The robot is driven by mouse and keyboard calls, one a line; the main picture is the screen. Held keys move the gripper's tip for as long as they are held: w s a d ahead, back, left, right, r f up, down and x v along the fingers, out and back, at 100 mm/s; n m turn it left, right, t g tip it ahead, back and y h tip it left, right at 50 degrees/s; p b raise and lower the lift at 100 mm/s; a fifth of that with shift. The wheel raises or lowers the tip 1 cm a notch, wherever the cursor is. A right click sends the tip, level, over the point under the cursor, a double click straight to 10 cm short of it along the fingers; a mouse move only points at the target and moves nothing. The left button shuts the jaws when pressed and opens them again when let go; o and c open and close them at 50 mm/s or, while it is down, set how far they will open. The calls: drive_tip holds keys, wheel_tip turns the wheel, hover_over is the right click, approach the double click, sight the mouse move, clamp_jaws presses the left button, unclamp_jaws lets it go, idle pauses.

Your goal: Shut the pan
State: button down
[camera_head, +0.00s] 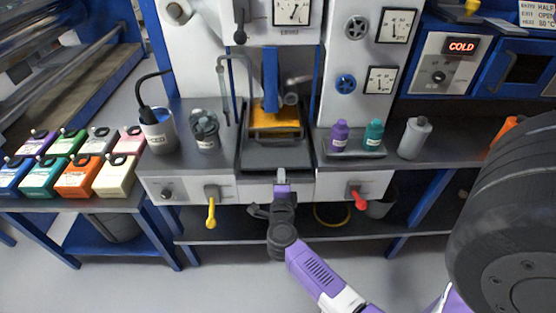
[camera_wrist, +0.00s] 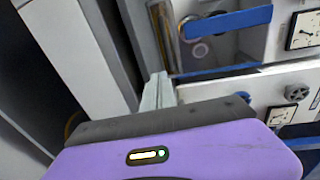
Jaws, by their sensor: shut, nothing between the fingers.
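A dark grey pan (camera_head: 258,158) sits in the central bay of the machine, with its front edge near the front panel. A yellow-orange slab (camera_head: 276,120) is above its back part. My gripper (camera_head: 281,176) is shut and empty, its tips at the pan's front edge, right of the middle. I cannot tell whether they touch it. The shut fingers also show in the wrist view (camera_wrist: 158,92), pointing toward the machine. The pan is not clearly seen in the wrist view.
A yellow lever (camera_head: 211,212) and a red lever (camera_head: 359,199) hang on the front panel, either side of my arm. Purple (camera_head: 340,138) and teal (camera_head: 373,136) bottles stand right of the bay. A labelled pot (camera_head: 158,131) and a dark jar (camera_head: 205,132) stand left.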

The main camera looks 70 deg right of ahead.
drive_tip(key=s+d+m+b, duration=0.1)
drive_tip(key=s+m, duration=0.2)
drive_tip(key=m, duration=0.2)
drive_tip(key=m+y+b, duration=0.1)
drive_tip(key=m, duration=1.1)
approach(282, 133)
drive_tip(key=shift+w+d+f, duration=0.1)
drive_tip(key=shift+d+f, duration=0.5)
drive_tip(key=shift+f, duration=0.25)
drive_tip(key=shift+w+d, duration=0.1)
drive_tip(key=shift+d, duration=0.05)
drive_tip(key=x, duration=0.2)
drive_tip(key=r+x, duration=0.1)
drive_tip(key=x, duration=0.1)
drive_tip(key=shift+d, duration=0.1)
drive_tip(key=shift+w+d+r, duration=0.1)
drive_tip(key=shift+w+d, duration=0.05)
drive_tip(key=shift+d, duration=0.05)
drive_tip(key=shift+t, duration=0.3)
